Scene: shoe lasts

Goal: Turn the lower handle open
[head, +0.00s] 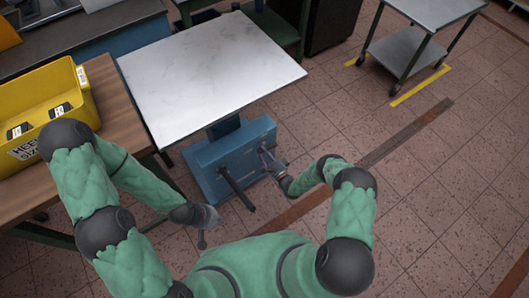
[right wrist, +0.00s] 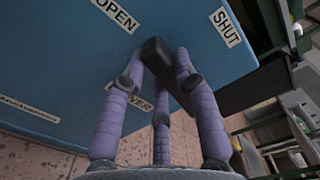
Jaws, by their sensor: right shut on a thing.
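The lower handle (right wrist: 156,52) is a dark bar on the face of a blue cabinet (head: 205,165), under a pale tabletop. In the right wrist view it lies between the purple fingers of my right gripper (right wrist: 160,68), which is shut on it. White labels OPEN (right wrist: 115,14) and SHUT (right wrist: 225,27) sit above it; a label reading partly "LOWER" is half hidden by a finger. In the head view my right gripper (head: 270,161) is at the cabinet's right side and hides most of this handle. My left gripper (head: 205,222) hangs away from the cabinet; its fingers are unclear.
A second dark lever (head: 236,188) sticks out from the cabinet between my grippers. The pale tabletop (head: 205,75) overhangs the cabinet. A wooden bench (head: 118,100) with a yellow bin (head: 75,83) is at left. A grey cart (head: 425,12) stands at upper right. Right-hand floor is mostly clear.

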